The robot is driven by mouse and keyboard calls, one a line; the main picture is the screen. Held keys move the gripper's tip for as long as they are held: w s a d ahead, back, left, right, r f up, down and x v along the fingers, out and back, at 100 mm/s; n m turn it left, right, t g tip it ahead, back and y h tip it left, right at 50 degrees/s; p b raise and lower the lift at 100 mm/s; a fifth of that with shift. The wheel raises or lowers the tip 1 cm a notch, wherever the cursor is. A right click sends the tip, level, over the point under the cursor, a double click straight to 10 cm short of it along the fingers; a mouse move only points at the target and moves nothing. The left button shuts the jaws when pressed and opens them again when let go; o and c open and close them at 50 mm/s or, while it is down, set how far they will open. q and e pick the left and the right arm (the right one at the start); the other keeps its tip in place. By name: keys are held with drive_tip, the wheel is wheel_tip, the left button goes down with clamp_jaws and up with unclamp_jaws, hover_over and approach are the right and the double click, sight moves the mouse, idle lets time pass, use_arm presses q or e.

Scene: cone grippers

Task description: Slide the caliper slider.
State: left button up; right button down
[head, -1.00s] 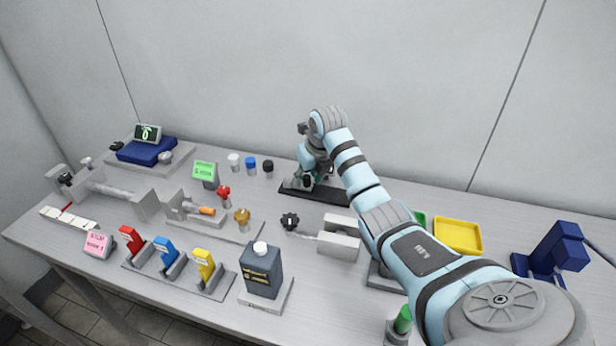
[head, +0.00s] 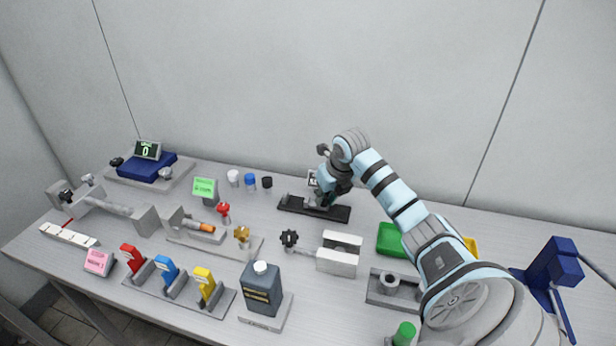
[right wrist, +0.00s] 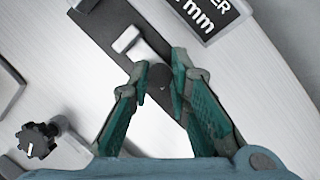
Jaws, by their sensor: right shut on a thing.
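The caliper (head: 295,205) is a dark bar lying on the table near the back middle, with small grey parts on it. My right gripper (head: 325,200) is down at the bar's right half and hides part of it. In the right wrist view, its teal fingers (right wrist: 163,68) are shut on the slider, a dark rounded piece (right wrist: 158,76) between the tips. A pale T-shaped piece (right wrist: 128,40) stands on the bar just beyond the tips. My left gripper is not in view.
A grey block with a black knob (head: 338,262) stands in front of the caliper. A green tray (head: 392,240) lies to the right, partly near my arm. Small capped bottles (head: 250,181) stand to the left. A dark jug (head: 262,290) stands at the front.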

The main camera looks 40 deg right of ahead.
drive_tip(key=shift+d, duration=0.1)
drive_tip(key=c, duration=1.7)
unclamp_jaws()
drive_tip(key=shift+s, duration=0.1)
drive_tip(key=shift+o, duration=1.1)
drive_tip(key=shift+s+d, duration=0.1)
drive_tip(key=shift+s, duration=0.05)
drive_tip(key=shift+r, duration=0.3)
drive_tip(key=v, duration=1.1)
drive_tip(key=shift+r, duration=0.25)
drive_tip(key=shift+s, duration=0.1)
